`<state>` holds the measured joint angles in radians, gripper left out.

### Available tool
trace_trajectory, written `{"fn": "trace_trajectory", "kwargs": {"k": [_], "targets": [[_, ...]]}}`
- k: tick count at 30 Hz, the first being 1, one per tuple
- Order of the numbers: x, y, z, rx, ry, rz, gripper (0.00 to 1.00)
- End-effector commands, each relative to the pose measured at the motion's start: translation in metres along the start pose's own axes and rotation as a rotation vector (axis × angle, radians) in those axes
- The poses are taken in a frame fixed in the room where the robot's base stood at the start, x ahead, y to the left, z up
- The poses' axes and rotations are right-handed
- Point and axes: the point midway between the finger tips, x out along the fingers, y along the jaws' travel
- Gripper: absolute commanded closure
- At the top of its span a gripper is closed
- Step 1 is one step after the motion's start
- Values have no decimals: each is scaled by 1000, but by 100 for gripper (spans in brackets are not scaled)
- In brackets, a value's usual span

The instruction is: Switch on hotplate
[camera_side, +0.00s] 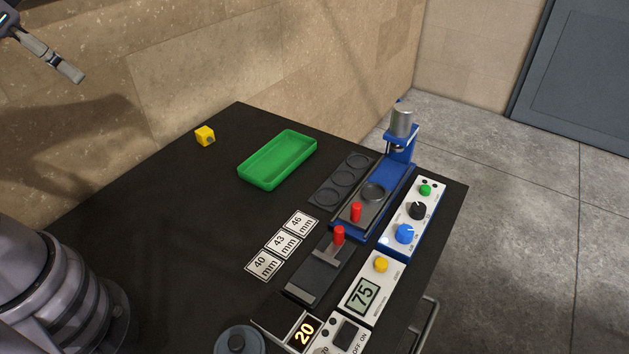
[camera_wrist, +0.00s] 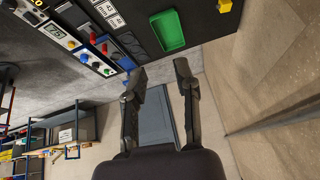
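A unit with a lit "20" display (camera_side: 304,333) and a panel with a dark OFF/ON rocker switch (camera_side: 346,335) sits at the table's near end and is partly cut off. It looks like the hotplate; the switch's position is too small to tell. Part of this unit shows at the top left edge of the wrist view (camera_wrist: 27,13). My gripper (camera_side: 68,70) is high at the upper left of the side view, far from the unit. In the wrist view my gripper (camera_wrist: 158,76) has its two fingers apart with nothing between them.
A white panel with a "75" display (camera_side: 362,296) and yellow knob stands beside the switch. Behind are a red-handled black tool (camera_side: 320,268), a blue press (camera_side: 398,160) and its control box (camera_side: 411,222). A green tray (camera_side: 277,160) and yellow cube (camera_side: 205,136) lie farther back. The table's left is clear.

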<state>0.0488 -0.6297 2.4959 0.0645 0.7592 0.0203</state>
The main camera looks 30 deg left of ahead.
Motion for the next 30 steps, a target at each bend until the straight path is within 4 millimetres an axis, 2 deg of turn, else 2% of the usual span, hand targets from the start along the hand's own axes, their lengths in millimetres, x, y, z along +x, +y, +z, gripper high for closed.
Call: {"fn": "trace_trajectory", "kwargs": {"k": [1,6,10,14,17,19,24,27,30], "targets": [[13,2,-12,57,-1,-2,80],[66,24,-57,307,58,10,100],[110,58,-80,513,114,62,100],[154,106,-89,713,174,155,100],[185,148,-82,858,220,255,100],[204,179,-71,950,253,339,100],[236,247,-28,1121,321,564,100],[245,276,0,1179,350,682,100],[250,294,21,1208,369,770,100]]}}
